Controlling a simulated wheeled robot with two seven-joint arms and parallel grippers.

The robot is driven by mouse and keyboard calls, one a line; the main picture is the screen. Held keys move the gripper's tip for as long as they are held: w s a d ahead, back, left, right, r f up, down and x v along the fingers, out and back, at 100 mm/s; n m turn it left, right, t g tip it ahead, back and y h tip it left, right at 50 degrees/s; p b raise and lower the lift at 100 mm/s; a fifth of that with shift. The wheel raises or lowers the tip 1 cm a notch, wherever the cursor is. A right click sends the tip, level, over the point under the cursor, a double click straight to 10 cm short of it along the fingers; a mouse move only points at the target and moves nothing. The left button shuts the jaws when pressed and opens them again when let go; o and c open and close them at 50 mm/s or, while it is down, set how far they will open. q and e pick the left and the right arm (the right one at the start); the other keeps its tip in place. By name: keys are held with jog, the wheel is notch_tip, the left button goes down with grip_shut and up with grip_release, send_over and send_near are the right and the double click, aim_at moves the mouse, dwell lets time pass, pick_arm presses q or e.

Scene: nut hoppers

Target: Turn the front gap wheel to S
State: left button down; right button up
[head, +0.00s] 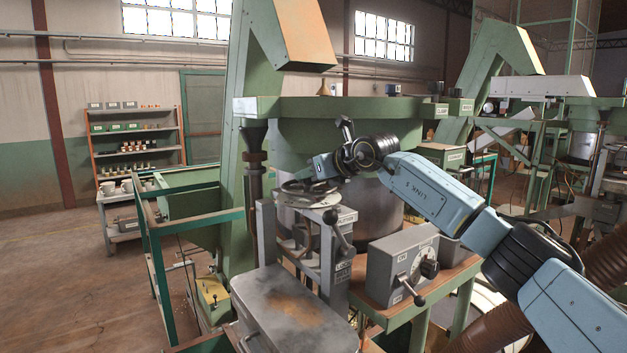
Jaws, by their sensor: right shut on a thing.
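The front gap wheel (303,199), a grey metal handwheel, lies nearly flat on top of a grey stand in the middle of the head view. My right gripper (314,178) comes in from the right above the wheel and is shut on it at its upper side. The fingertips are small and partly hidden, so the exact grip point is unclear. No S mark by the wheel can be read from here. My left gripper is not in view.
A lever with a dark knob (333,217) hangs just below the wheel. A grey control box (399,268) with a dial stands to the right. A worn grey metal cover (290,310) is in front. The green machine (300,108) rises behind.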

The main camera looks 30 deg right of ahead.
jog(key=m+h+b, duration=0.1)
jog(key=h+b, duration=0.1)
jog(key=m+h+b, duration=0.2)
jog(key=b, duration=0.1)
jog(key=a+m+h+b, duration=0.1)
jog(key=m+h+b, duration=0.1)
jog(key=shift+f+b, duration=0.2)
jog(key=shift+b, duration=0.15)
jog(key=shift+a+r+m+h+b, duration=0.1)
jog(key=shift+m+h+b, duration=0.45)
jog(key=shift+m+h, duration=0.5)
jog(key=shift+r+m+g+h, duration=0.1)
jog(key=shift+m+g+h, duration=0.35)
jog(key=shift+h, duration=0.2)
jog(key=shift+w+a+r+m+g+h, duration=0.15)
jog(key=shift+m+g+h, duration=0.3)
jog(key=shift+m+h, duration=0.35)
jog(key=shift+m+g+h+p, duration=0.3)
jog(key=shift+m+h+p, duration=0.2)
jog(key=m+g+h+p, duration=0.2)
jog(key=p, duration=0.1)
jog(key=shift+w+r, duration=0.1)
jog(key=shift+m+g+h+p, duration=0.4)
jog(key=shift+m+g+p, duration=0.2)
jog(key=shift+m+p, duration=0.2)
jog(key=shift+f, duration=0.2)
